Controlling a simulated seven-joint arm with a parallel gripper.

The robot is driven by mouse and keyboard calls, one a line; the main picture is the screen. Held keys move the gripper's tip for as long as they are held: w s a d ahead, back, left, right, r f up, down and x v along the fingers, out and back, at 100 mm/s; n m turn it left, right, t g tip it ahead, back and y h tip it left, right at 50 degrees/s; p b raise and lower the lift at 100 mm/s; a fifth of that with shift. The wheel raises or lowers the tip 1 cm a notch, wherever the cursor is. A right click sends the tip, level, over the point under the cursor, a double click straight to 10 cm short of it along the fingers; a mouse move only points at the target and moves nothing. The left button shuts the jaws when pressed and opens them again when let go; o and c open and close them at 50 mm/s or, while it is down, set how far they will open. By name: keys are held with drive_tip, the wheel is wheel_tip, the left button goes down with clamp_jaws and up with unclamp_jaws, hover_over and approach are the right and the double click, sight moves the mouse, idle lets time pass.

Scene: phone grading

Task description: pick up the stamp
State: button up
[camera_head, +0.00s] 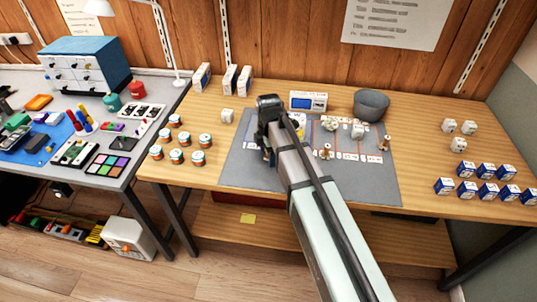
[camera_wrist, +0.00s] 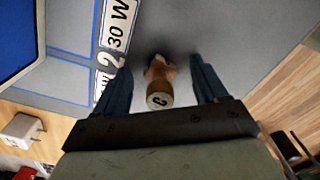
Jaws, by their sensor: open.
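A stamp (camera_wrist: 158,80) with a light wooden handle and a dark mark on its round top stands on the grey mat (camera_wrist: 230,35) in the wrist view. My gripper (camera_wrist: 161,84) is open, with one dark finger on each side of the stamp and visible gaps between. The stamp's foot is in dark shadow. In the head view my arm hides most of this spot on the mat (camera_head: 370,185). Two other wooden-handled stamps, a middle one (camera_head: 325,150) and a right one (camera_head: 384,143), stand right of my arm.
A printed label strip (camera_wrist: 115,40) lies beside the stamp. Orange-and-teal tins (camera_head: 176,156) are further left. A grey bowl (camera_head: 371,104) and a blue-screened device (camera_head: 308,102) stand behind. Blue-white boxes (camera_head: 487,171) are at the right.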

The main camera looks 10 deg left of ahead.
drive_tip(key=c, duration=1.1)
drive_tip(key=shift+c, duration=0.2)
drive_tip(key=shift+r, duration=0.1)
